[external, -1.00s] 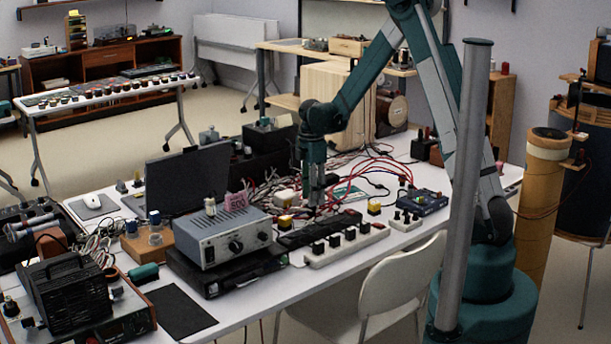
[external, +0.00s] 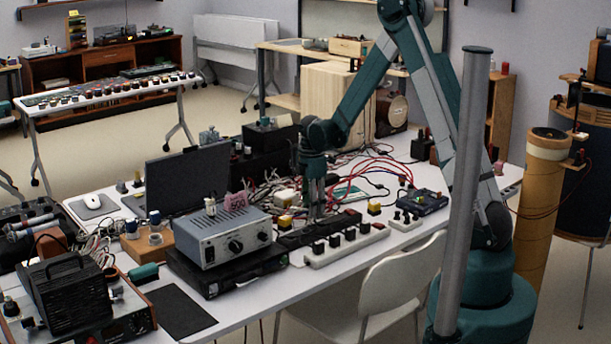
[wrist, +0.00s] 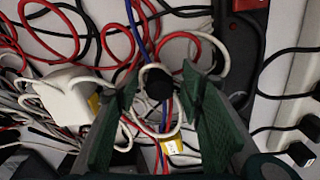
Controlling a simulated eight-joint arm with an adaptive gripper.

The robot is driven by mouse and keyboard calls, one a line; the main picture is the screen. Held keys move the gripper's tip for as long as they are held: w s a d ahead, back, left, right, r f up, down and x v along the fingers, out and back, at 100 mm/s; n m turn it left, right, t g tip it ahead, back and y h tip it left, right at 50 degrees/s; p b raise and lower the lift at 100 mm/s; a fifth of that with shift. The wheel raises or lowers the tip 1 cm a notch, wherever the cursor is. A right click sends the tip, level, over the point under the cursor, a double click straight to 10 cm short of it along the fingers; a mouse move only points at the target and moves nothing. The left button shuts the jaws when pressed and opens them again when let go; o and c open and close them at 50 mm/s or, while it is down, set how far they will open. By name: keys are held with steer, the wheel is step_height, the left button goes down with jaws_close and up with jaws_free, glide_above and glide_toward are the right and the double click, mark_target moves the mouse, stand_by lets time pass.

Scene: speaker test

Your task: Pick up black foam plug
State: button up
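A small dark round piece, which looks like the black foam plug (wrist: 157,84), lies among cables in the wrist view. A white cable loop curves around it. My gripper (wrist: 160,82) is open, its two green finger pads standing on either side of the plug with gaps. I cannot tell whether the tips are level with it. In the external view my gripper (external: 314,213) points down at the cables behind the power strips. The plug cannot be made out there.
A white power strip (external: 345,247) with black plugs stands in front of my gripper. A grey instrument (external: 222,236) is to its left, a laptop (external: 188,180) behind that. A blue box (external: 423,202) is to the right. Red cables (external: 380,165) spread behind.

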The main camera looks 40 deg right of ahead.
steer(key=shift+f, duration=0.45)
steer(key=c, duration=0.7)
